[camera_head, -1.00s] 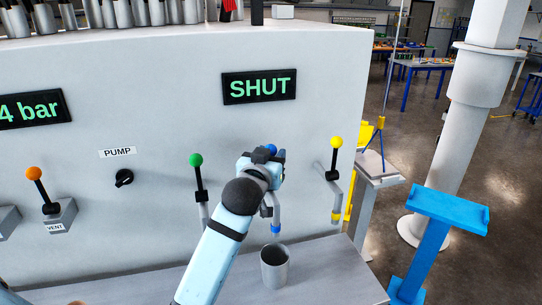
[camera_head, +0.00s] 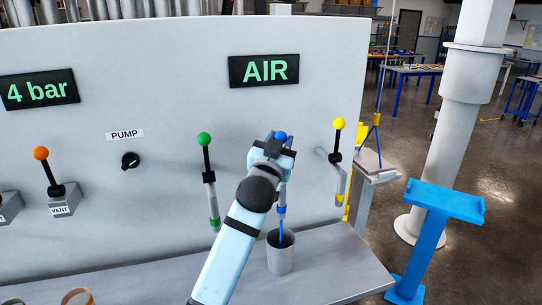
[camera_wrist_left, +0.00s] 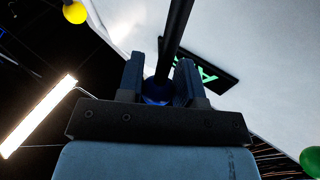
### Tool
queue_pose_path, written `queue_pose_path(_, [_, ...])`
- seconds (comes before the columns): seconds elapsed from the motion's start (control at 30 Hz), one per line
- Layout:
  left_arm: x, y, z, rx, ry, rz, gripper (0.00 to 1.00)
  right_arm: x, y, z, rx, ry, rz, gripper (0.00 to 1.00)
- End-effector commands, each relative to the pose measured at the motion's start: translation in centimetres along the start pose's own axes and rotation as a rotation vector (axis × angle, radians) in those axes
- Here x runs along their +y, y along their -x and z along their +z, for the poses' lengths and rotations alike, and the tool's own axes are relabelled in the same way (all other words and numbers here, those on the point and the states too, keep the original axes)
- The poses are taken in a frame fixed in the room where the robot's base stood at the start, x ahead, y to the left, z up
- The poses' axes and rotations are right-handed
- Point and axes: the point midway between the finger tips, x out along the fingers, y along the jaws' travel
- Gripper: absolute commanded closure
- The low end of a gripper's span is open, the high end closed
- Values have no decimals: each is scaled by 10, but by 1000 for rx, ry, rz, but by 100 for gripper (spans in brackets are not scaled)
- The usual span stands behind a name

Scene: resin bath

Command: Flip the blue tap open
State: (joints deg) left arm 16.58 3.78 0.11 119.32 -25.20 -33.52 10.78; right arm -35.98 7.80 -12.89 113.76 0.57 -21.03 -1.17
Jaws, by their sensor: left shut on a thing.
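The blue tap's ball knob (camera_head: 281,136) shows at my left gripper (camera_head: 273,148), in front of the white panel. In the left wrist view the blue knob (camera_wrist_left: 158,92) sits between the fingers of my left gripper (camera_wrist_left: 160,80), which is shut on it, and the black lever runs up from it. The tap's blue-ringed spout (camera_head: 281,210) points down. A thin blue stream (camera_head: 282,235) runs from it into a grey cup (camera_head: 280,257) on the bench. The arm hides much of the lever. My right gripper is not in view.
A green-knob tap (camera_head: 205,140) stands left and a yellow-knob tap (camera_head: 339,124) right of the blue one. The display (camera_head: 264,71) reads AIR. An orange-knob vent lever (camera_head: 41,154) is far left. The bench (camera_head: 335,255) is clear right of the cup.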

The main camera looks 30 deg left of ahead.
Motion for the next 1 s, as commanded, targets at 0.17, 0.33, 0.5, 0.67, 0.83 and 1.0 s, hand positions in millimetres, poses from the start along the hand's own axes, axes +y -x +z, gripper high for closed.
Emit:
queue_pose_path(0.17, [10,13,6,83,-50,0,100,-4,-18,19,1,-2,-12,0])
queue_pose_path(0.33, [17,24,12,148,-100,1,100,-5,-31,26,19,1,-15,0])
queue_pose_path(0.5, [23,32,15,256,-172,2,100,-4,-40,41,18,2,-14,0])
queue_pose_path(0.67, [26,37,16,309,-207,1,100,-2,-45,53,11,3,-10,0])
queue_pose_path(0.83, [29,40,18,307,-206,2,100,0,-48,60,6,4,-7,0])
queue_pose_path(1.0, [30,42,19,305,-206,2,100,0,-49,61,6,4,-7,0])
